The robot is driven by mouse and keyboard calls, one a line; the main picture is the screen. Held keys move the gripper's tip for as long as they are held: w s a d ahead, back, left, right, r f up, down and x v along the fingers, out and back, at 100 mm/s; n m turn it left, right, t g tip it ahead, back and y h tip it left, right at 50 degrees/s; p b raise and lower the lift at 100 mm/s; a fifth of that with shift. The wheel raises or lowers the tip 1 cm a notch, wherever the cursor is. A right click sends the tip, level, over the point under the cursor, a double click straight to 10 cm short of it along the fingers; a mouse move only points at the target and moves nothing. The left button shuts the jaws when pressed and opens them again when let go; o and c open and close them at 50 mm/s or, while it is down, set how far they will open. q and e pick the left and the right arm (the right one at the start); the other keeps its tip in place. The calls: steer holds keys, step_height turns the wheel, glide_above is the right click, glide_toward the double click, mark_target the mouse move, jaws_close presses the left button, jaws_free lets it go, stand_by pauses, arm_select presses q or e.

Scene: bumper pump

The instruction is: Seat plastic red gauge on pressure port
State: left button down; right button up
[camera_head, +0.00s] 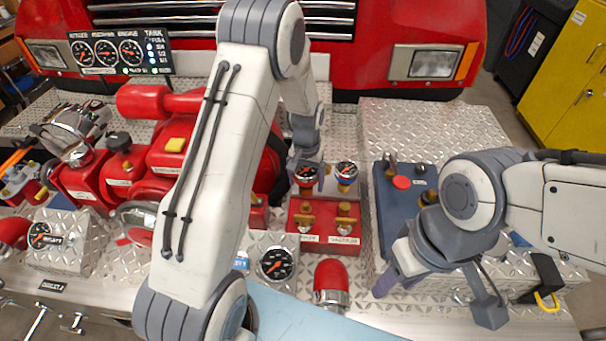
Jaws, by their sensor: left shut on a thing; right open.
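My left gripper (320,172) reaches down behind the manifold and is shut on a small round gauge (306,173) with a dark face. The gauge is above the left side of the red manifold block (323,238); my view does not show whether it touches the brass port below. Brass valves (344,222) stick out of the block's front. My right gripper (438,296) is open and empty, over the plate to the right of the block.
A larger gauge (275,264) sits in a silver block front-left of the manifold. A red dome with a chrome collar (331,283) stands in front. A blue panel (385,225) with a red button is at right. Red pump parts (150,165) crowd the left.

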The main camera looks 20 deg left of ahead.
arm_select(q)
steer(key=b, duration=0.4)
glide_above(306, 204)
steer(key=shift+w+f, duration=0.1)
steer(key=shift+f, duration=2.2)
steer(key=shift+f+b, duration=0.7)
steer(key=shift+f, duration=0.75)
steer(key=shift+f, duration=0.25)
jaws_free()
step_height(306, 204, up, 10)
steer(key=shift+r+b, duration=0.25)
steer(key=shift+b, duration=0.65)
